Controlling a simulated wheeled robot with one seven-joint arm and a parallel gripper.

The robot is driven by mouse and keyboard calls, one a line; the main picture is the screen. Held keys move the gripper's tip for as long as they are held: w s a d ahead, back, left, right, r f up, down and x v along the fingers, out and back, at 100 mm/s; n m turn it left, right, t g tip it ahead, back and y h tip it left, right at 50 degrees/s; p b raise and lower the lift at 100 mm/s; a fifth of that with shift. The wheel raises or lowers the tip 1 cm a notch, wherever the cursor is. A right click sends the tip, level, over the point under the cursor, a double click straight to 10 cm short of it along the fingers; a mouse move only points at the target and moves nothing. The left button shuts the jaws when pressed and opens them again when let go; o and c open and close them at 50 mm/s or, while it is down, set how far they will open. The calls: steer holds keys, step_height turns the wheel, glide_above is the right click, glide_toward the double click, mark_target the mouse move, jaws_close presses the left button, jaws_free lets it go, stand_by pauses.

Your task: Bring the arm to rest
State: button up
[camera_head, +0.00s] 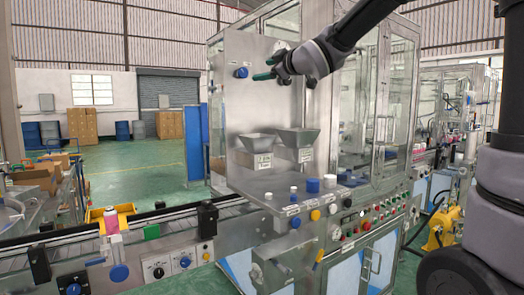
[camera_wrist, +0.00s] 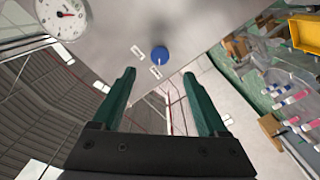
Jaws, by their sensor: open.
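My gripper (camera_head: 268,68) is raised in the air in front of the upper part of the machine's metal panel (camera_head: 235,105) in the head view. In the wrist view its two green fingers (camera_wrist: 166,100) stand wide apart with nothing between them. My dark arm reaches in from the top right of the head view. A blue knob (camera_head: 241,72) on the panel is left of the fingers; it also shows in the wrist view (camera_wrist: 159,53) beyond the fingertips. I cannot tell how far apart they are.
Two grey hoppers (camera_head: 296,140) sit on the panel below my gripper. A ledge with blue and white caps (camera_head: 312,186) is lower down. A conveyor (camera_head: 180,222) carries a yellow holder (camera_head: 101,214) at left. A gauge (camera_wrist: 60,16) is near the fingers. Open green floor (camera_head: 140,185) lies behind.

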steer(key=s+d+f+m+g+h, duration=0.1)
steer(key=s+d+f+m+h, duration=0.4)
steer(key=d, duration=0.5)
steer(key=s+d+f+m+g+h, duration=0.2)
steer(key=s+d+f+m+h, duration=0.15)
steer(key=s+d+m, duration=0.5)
steer(key=s+d+f+m+g, duration=0.2)
steer(key=s+f+m, duration=0.1)
steer(key=s+f, duration=0.2)
steer(key=s+d+f+m+g, duration=0.2)
steer(key=s+f, duration=0.4)
steer(key=s, duration=0.3)
steer(key=shift+s+d+f+m+g, duration=0.25)
steer(key=shift+m+g, duration=0.25)
steer(key=shift+m, duration=0.25)
steer(key=shift+w+r+y, duration=0.1)
steer(key=shift+w+y, duration=0.1)
steer(key=shift+y, duration=0.15)
